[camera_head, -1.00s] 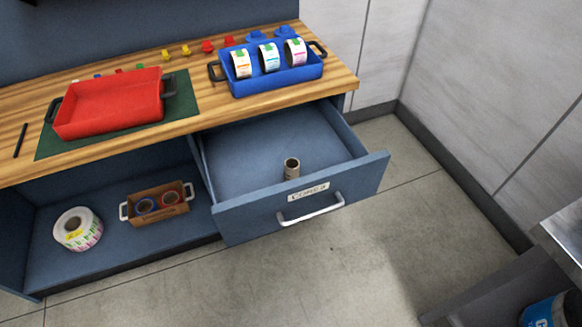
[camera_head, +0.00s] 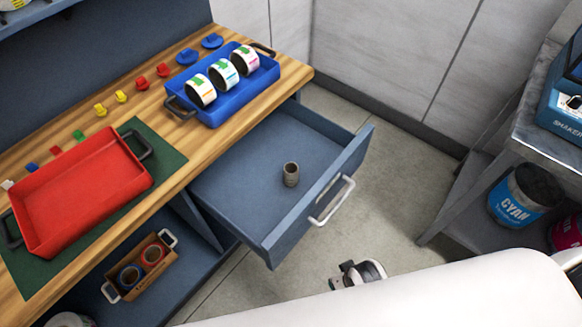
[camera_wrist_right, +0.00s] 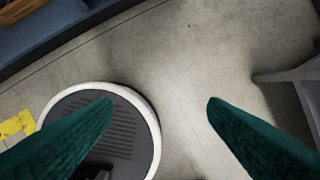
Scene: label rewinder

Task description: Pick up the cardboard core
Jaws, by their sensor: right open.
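The cardboard core (camera_head: 291,174) is a short grey-brown tube with an open top. It stands upright in the open blue drawer (camera_head: 235,185), toward its front. My right gripper (camera_wrist_right: 160,100) shows in the right wrist view as two dark green fingers, wide apart with nothing between them. It is over the floor, and the core is not in that view. In the head view my white right arm crosses the lower right, with a small wrist part in front of the drawer; its fingers cannot be made out there. My left gripper is in neither current view.
The drawer handle (camera_head: 331,199) juts out at the front. On the wooden bench stand a red tray (camera_head: 137,186) and a blue tray (camera_head: 267,82) with label rolls. A cardboard box (camera_head: 160,280) sits on the lower shelf. A grey stand (camera_head: 540,125) is at right.

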